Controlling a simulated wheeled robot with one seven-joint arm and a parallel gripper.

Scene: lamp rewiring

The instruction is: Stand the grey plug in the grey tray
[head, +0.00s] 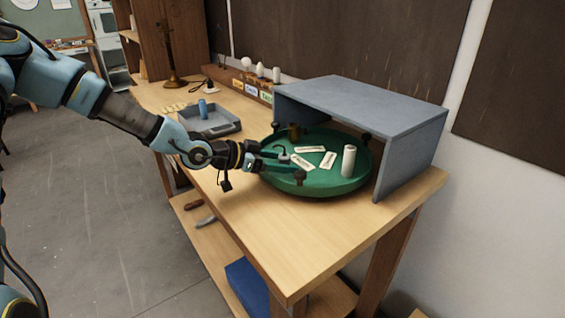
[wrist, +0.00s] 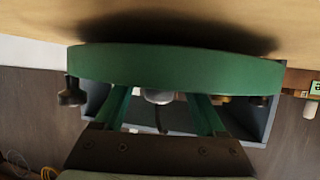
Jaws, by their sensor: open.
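The grey plug (head: 283,157), a small rounded piece with a dark cord, is on the green round turntable (head: 318,186) near its left side. My gripper (head: 287,164) reaches over the turntable's left rim. Its two green fingers are open, one on each side of the plug, with no clear contact. In the wrist view the plug (wrist: 158,97) shows between the spread fingers (wrist: 164,106), partly hidden by the green rim.
The turntable also holds a white cylinder (head: 348,161), several pale labelled plates (head: 328,160), a brass cylinder (head: 294,132) and dark knobs at its rim. A grey-blue open shelter (head: 372,101) covers its back. The table front (head: 300,235) is clear.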

